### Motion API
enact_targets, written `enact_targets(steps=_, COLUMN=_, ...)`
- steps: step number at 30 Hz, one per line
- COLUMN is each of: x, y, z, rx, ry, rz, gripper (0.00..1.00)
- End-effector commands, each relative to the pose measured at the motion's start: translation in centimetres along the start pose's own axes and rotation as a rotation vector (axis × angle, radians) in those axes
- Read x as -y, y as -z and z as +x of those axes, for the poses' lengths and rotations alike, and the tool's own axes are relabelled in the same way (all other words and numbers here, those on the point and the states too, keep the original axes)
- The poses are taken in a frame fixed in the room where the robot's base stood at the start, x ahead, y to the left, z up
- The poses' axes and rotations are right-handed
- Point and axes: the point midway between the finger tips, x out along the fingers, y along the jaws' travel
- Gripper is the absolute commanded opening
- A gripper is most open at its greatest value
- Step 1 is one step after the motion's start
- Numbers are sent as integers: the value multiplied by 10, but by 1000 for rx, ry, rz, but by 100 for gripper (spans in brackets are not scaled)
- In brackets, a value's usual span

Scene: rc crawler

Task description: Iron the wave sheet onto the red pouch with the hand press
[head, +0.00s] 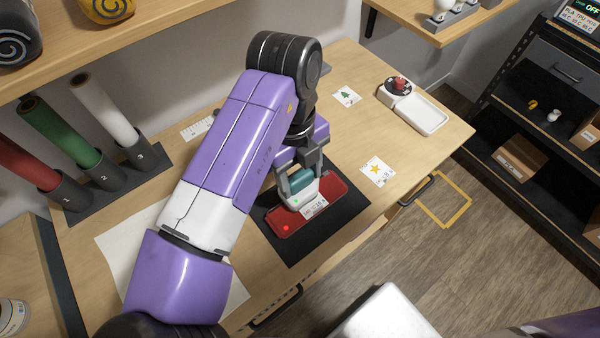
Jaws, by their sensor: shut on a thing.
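The red pouch (332,189) lies on a black mat (350,215) on the workbench. The hand press, with a white body (300,196), a small display and a teal handle, is over the middle of the pouch. It looks level and appears to rest on the pouch, though contact is hard to confirm. My gripper (298,180) points down and is shut on the hand press handle. A bright red dot shows on the pouch's lower left part. The wave sheet is not visible; the press covers the pouch's middle.
A tree sheet (346,96) and a star sheet (377,170) lie on the bench. A white tray with a red-topped dial (428,117) stands at the back right. Colored rolls (60,130) stand in numbered holders at left. White paper (120,250) lies beneath my arm.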

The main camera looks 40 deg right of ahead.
Motion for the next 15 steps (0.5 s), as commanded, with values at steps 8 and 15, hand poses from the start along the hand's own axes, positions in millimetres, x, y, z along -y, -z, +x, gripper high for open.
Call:
enact_targets(steps=8, x=0, y=3, z=-26, rx=0, ry=0, rz=0, gripper=16)
enact_targets(steps=15, x=0, y=6, z=-47, rx=1, ry=0, rz=1, gripper=16)
